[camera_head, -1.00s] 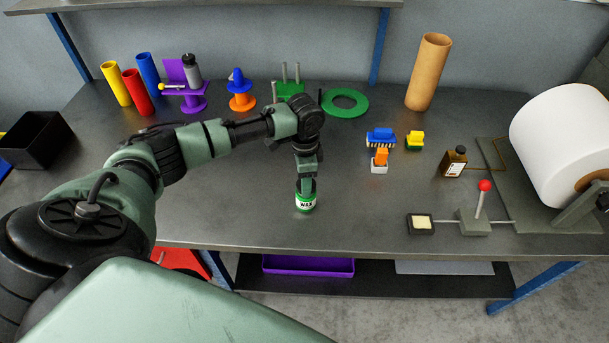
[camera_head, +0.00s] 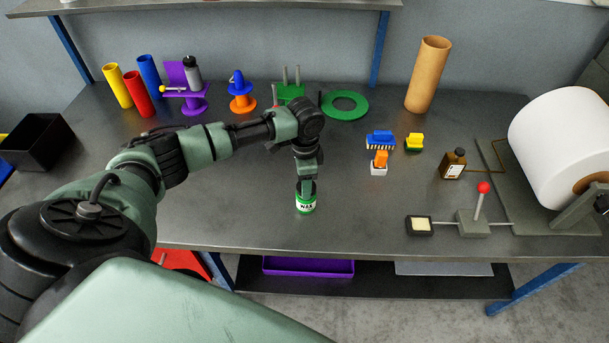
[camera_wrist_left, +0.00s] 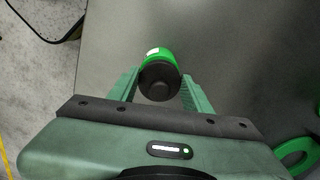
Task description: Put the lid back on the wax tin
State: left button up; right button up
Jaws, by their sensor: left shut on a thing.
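The wax tin (camera_head: 306,206) is a small green tin with a white WAX label, standing upright near the middle front of the bench. It also shows in the left wrist view (camera_wrist_left: 158,54). My left gripper (camera_head: 306,182) points down at its top and is shut on the dark round lid (camera_wrist_left: 159,82), one finger on each side. The lid covers the tin's top in the wrist view; I cannot tell whether it is seated or just above the rim. In the head view the fingers mostly hide the lid. My right gripper is not in view.
Several brushes, including a blue one (camera_head: 380,138), lie right of the tin, with a brown bottle (camera_head: 453,164) beyond. A pad (camera_head: 419,227) and a red-knobbed lever (camera_head: 483,188) are at the front right. A green ring (camera_head: 345,105) lies behind. The bench around the tin is clear.

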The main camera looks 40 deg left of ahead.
pick_arm(q)
jog(key=o, duration=1.9)
jog(key=shift+c, duration=0.2)
jog(key=shift+r+p, duration=3.55)
jog(key=shift+p, duration=0.4)
grip_shut()
